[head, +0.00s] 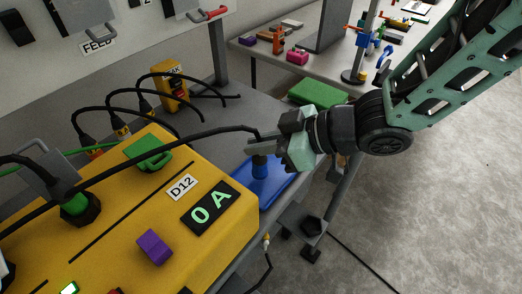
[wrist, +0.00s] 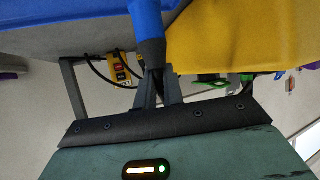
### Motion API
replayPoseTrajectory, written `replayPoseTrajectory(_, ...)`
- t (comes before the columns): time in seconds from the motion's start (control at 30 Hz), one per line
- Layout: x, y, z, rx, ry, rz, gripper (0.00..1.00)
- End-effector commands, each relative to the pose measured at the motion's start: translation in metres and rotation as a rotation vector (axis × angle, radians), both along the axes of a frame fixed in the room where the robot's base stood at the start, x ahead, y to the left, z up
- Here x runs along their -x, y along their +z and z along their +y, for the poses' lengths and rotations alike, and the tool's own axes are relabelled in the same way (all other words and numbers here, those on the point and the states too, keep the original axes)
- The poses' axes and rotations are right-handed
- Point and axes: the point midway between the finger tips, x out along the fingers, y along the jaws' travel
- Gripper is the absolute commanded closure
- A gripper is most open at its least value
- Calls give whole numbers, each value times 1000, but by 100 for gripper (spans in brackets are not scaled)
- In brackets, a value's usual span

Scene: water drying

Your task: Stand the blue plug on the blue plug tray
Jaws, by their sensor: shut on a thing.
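The blue plug (head: 260,169) is upright at the blue plug tray, and a black cable runs left from its top over the yellow box. The blue plug tray (head: 272,188) lies on the grey bench beside the yellow box's right end. My gripper (head: 258,148) is shut on the plug's upper part, from the right. In the wrist view, the dark fingers (wrist: 157,92) close around the plug (wrist: 150,35), whose blue end points toward the blue tray (wrist: 85,12). I cannot tell whether the plug's base touches the tray.
The yellow box (head: 120,215) with a "0 A" display, a green connector (head: 150,153) and a purple block (head: 154,247) fills the left. A green tray (head: 317,93) lies behind my gripper. A small yellow unit (head: 170,93) with cables stands at the back.

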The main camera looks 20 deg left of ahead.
Motion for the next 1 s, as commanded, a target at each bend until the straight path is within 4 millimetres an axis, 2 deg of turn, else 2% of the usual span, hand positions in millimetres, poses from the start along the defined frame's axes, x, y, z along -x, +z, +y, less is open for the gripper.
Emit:
replayPoseTrajectory(0.03, 1, -11, 0, 2, 0, 4, 100)
replayPoseTrajectory(0.1, 1, -17, 0, 1, 2, 1, 100)
replayPoseTrajectory(0.47, 0, -20, 0, 0, 0, 0, 100)
replayPoseTrajectory(0.5, 0, -21, 0, 0, 0, 0, 88)
replayPoseTrajectory(0.57, 0, -20, 0, 0, 0, 0, 71)
replayPoseTrajectory(0.6, 0, -20, 0, 0, 0, 0, 69)
replayPoseTrajectory(0.93, 0, -14, 0, 0, 1, -2, 69)
replayPoseTrajectory(1.0, -1, -12, -7, 0, -3, -1, 69)
